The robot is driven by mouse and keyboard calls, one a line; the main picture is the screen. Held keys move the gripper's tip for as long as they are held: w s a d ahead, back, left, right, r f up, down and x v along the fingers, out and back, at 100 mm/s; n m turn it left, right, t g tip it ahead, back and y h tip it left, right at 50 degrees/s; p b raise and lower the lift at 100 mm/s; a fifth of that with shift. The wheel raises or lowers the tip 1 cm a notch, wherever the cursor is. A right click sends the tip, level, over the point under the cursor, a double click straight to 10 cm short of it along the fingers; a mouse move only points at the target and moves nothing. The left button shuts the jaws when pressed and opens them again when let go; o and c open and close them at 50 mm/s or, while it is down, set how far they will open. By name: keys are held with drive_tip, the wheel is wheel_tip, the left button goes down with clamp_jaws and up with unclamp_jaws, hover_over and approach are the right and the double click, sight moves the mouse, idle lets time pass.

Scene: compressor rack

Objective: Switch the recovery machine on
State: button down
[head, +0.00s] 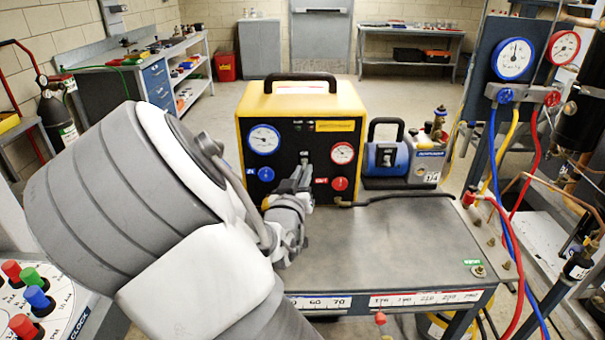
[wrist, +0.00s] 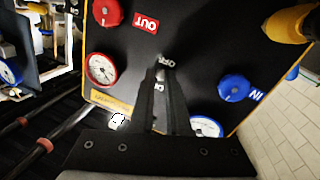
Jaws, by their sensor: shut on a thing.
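The recovery machine (head: 300,100) is a yellow case with a black front panel, standing on the cart top. Its panel carries a blue-rimmed gauge (head: 264,139), a red-rimmed gauge (head: 342,153), a blue IN knob (head: 265,174) and a red OUT knob (head: 339,184). My gripper (head: 304,163) is at the middle of the panel. In the wrist view its fingers (wrist: 160,76) are closed together at the power switch, between the OFF label (wrist: 167,62) and a partly covered ON label. The fingers hide most of the switch, and its position cannot be told.
A blue vacuum pump (head: 385,158) stands right of the machine, with a black hose (head: 400,196) on the cart top (head: 390,245). Hoses and a gauge manifold (head: 514,60) hang at the right. The cart top's front right is mostly clear.

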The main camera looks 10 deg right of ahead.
drive_tip(key=shift+r+p, duration=0.15)
drive_tip(key=shift+p, duration=0.15)
drive_tip(key=r+g+p, duration=0.1)
drive_tip(key=p, duration=0.3)
drive_tip(key=shift+r, duration=0.15)
drive_tip(key=r+n+g+y+p, duration=0.1)
drive_tip(key=g+p, duration=0.2)
drive_tip(key=p, duration=0.5)
drive_tip(key=shift+r+y+p, duration=0.15)
drive_tip(key=shift+y+p, duration=0.15)
drive_tip(key=shift+p, duration=0.1)
drive_tip(key=g+p, duration=0.1)
drive_tip(key=p, duration=0.2)
drive_tip(key=g+p, duration=0.1)
drive_tip(key=p, duration=0.2)
drive_tip(key=shift+w+d+r+y, duration=0.1)
drive_tip(key=shift+w+r+y, duration=0.1)
drive_tip(key=shift+r+y, duration=0.2)
drive_tip(key=g+p, duration=0.2)
drive_tip(key=p, duration=0.2)
drive_tip(key=shift+w+n+p, duration=0.2)
drive_tip(key=shift+n+p, duration=0.1)
drive_tip(key=shift+p, duration=0.4)
drive_tip(key=shift+w+f+g+y+p, duration=0.1)
drive_tip(key=shift+g+y+p, duration=0.2)
drive_tip(key=shift+g+p, duration=0.25)
